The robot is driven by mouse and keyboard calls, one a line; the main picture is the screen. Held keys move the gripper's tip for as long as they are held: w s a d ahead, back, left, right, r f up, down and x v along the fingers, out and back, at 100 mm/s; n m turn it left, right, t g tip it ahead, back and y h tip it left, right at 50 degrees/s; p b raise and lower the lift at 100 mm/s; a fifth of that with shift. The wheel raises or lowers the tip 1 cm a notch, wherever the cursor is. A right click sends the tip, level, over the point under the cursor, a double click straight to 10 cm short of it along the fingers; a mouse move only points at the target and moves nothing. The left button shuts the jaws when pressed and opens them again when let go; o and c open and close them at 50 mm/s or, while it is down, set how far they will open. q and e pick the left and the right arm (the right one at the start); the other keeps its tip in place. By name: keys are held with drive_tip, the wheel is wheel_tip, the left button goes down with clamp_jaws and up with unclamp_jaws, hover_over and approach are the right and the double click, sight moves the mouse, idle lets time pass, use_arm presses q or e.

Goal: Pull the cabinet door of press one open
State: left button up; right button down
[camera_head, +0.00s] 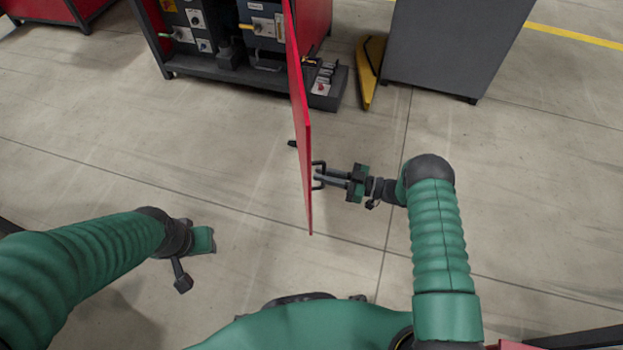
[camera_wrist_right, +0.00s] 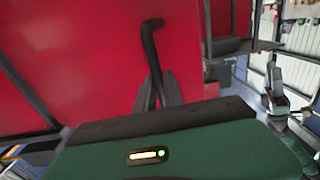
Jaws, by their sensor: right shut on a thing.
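The red cabinet door (camera_head: 303,130) stands swung out from the press cabinet (camera_head: 230,65), seen nearly edge-on in the head view. The door's red face (camera_wrist_right: 80,60) fills much of the right wrist view. My right gripper (camera_head: 322,175) is at the right side of the door, shut on its dark handle (camera_wrist_right: 152,50). The handle shows as a bent black bar between the fingers in the wrist view. My left gripper (camera_head: 203,240) is low at the left over the floor, apart from the door; its fingers are not clear.
The open cabinet holds several dark control boxes (camera_head: 265,25). A dark box (camera_head: 328,88) and a yellow piece (camera_head: 369,75) stand right of the door. A grey cabinet (camera_head: 450,45) stands at the back right. The floor around the door is clear.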

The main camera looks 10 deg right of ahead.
drive_tip(key=w+d+b, duration=0.2)
drive_tip(key=d+b, duration=0.5)
drive_tip(key=d, duration=0.8)
drive_tip(key=shift+w, duration=0.3)
drive_tip(key=shift+s+d+f, duration=0.1)
drive_tip(key=shift+d, duration=0.05)
drive_tip(key=c, duration=1.5)
unclamp_jaws()
drive_tip(key=shift+s, duration=0.1)
drive_tip(key=shift+o, duration=0.2)
